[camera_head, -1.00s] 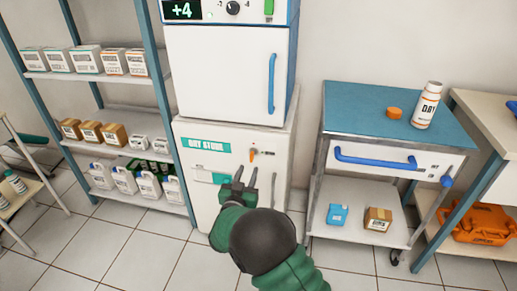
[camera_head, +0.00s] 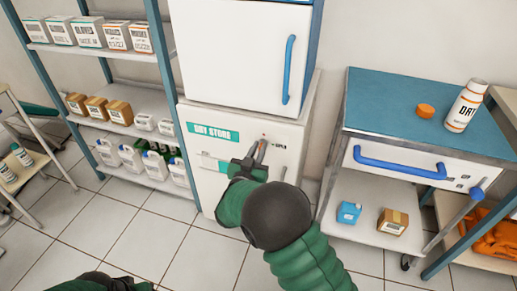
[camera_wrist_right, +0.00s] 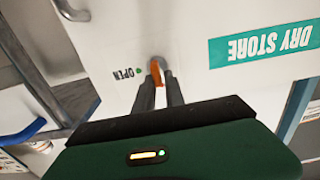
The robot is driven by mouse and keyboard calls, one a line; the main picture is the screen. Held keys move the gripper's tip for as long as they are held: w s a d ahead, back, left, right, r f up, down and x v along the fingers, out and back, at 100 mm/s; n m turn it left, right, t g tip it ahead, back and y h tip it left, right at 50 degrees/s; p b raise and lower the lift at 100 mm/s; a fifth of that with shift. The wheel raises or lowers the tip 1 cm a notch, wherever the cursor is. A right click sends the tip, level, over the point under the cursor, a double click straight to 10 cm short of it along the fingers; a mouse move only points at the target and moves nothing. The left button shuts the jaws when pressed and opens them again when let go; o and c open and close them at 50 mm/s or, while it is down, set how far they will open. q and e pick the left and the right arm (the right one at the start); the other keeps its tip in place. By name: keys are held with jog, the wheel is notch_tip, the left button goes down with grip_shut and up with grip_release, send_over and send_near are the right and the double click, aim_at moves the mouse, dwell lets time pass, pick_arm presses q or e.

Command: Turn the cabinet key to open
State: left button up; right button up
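The white dry store cabinet (camera_head: 200,145) stands below a white fridge-like unit, with a green "DRY STORE" label. It also shows in the right wrist view (camera_wrist_right: 200,60), upside down, with an "OPEN" mark and a green dot beside the lock. The orange key (camera_wrist_right: 157,72) sits in the lock, between my right gripper's fingertips. My right gripper (camera_wrist_right: 158,78) has its fingers close together on the key, one on each side. In the head view, my right gripper (camera_head: 257,149) is at the cabinet front and hides the key. My left gripper is out of view; part of my left arm shows at bottom left.
A blue-topped trolley (camera_head: 400,105) with a blue handle, an orange cap (camera_head: 425,111) and a white bottle (camera_head: 466,106) stands right of the cabinet. A shelf rack (camera_head: 140,126) with boxes and bottles stands at its left. The tiled floor in front is clear.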

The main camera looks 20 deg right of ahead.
jog(key=shift+d, duration=0.25)
grip_shut()
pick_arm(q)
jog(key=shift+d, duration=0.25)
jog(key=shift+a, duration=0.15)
pick_arm(e)
jog(key=shift+a, duration=0.15)
jog(key=shift+f+m, duration=0.1)
jog(key=shift+m, duration=0.3)
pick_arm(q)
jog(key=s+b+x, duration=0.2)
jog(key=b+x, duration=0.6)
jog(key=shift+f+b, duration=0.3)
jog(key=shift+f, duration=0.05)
pick_arm(e)
jog(key=shift+s+d+f+m, duration=0.15)
jog(key=shift+f+m, duration=0.1)
jog(key=shift+m, duration=2.6)
jog(key=shift+s+d+f+m, duration=0.1)
jog(key=shift+d+f+m, duration=0.15)
jog(key=shift+m, duration=2.55)
jog(key=shift+s+d+f+m, duration=0.1)
jog(key=shift+f+m, duration=0.2)
jog(key=shift+m, duration=2.55)
